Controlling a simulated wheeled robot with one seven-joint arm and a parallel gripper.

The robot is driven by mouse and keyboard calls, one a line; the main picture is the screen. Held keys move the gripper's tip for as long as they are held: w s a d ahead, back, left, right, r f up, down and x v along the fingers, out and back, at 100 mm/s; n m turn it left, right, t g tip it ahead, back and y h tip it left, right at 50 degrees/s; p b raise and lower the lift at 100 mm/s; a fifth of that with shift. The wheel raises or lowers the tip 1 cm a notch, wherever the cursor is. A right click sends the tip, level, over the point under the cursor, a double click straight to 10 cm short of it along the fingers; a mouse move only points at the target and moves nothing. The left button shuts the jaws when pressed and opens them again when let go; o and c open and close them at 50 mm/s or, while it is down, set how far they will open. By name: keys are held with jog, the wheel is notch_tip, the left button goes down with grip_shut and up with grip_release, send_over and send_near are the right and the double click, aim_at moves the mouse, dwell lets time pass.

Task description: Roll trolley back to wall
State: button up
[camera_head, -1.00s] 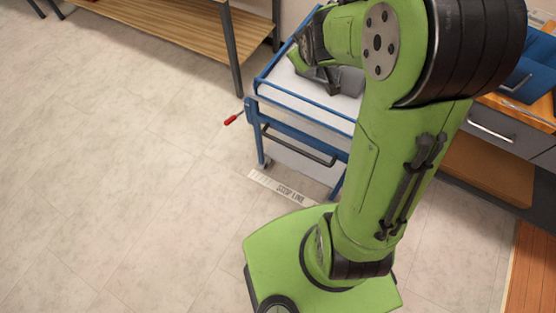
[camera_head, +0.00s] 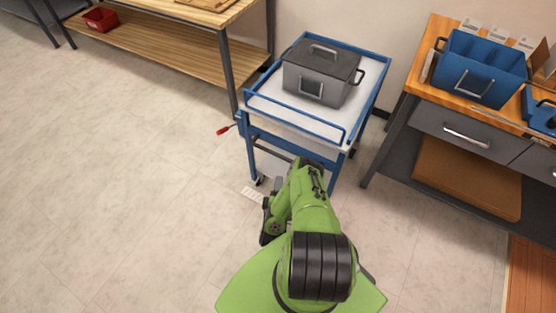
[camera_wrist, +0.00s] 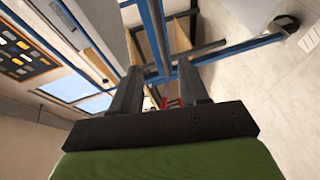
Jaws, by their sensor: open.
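The blue-framed trolley (camera_head: 295,125) stands upright against or near the wall, between a wooden shelf unit and a workbench; the exact gap is hidden. A lidded grey metal box (camera_head: 318,88) sits on its white top. A dark push handle (camera_head: 270,149) crosses its near side, partly behind my arm. A red-tipped lever (camera_head: 222,131) sticks out at its left. My gripper (camera_wrist: 160,92) is open, its two dark fingers apart below the trolley's blue frame (camera_wrist: 158,40). In the head view it is low before the trolley, mostly hidden by my arm. I cannot tell whether it touches the handle.
The shelf unit (camera_head: 232,75) stands left, with a red bin (camera_head: 100,19) on its lower board. The workbench (camera_head: 400,95) with a blue box (camera_head: 478,72) stands right. Open floor spreads left.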

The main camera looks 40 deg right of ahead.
aim_at(283, 157)
jog(key=b+x, duration=0.6)
jog(key=x, duration=0.2)
jog(key=b+x, duration=0.7)
jog(key=shift+w+d+f, duration=0.15)
jog(key=shift+d+f, duration=0.15)
jog(key=shift+d, duration=0.05)
grip_shut()
